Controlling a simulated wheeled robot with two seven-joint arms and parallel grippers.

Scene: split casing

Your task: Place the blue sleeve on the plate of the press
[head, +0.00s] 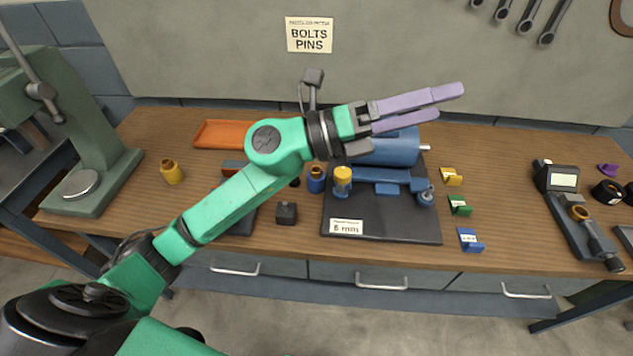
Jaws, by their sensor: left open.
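The blue sleeve (317,180) stands upright on the bench at the left edge of a black mat, with an orange-brown inside at its top. The green press (85,130) stands at the far left, and its round silver plate (80,184) is bare. My left gripper (449,102) is open and empty, with its two lilac fingers pointing right above the back of the mat. It is up and to the right of the blue sleeve, clear of it. My left forearm crosses the bench between the press and the sleeve. My right gripper is not in view.
A yellow sleeve (172,173) stands near the press. The black mat (385,228) bears a blue casing (390,150) and a yellow-topped part (342,182). An orange tray (222,134) lies behind my arm. Yellow, green and blue blocks stand right of the mat, beside a caliper-like tool (585,225).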

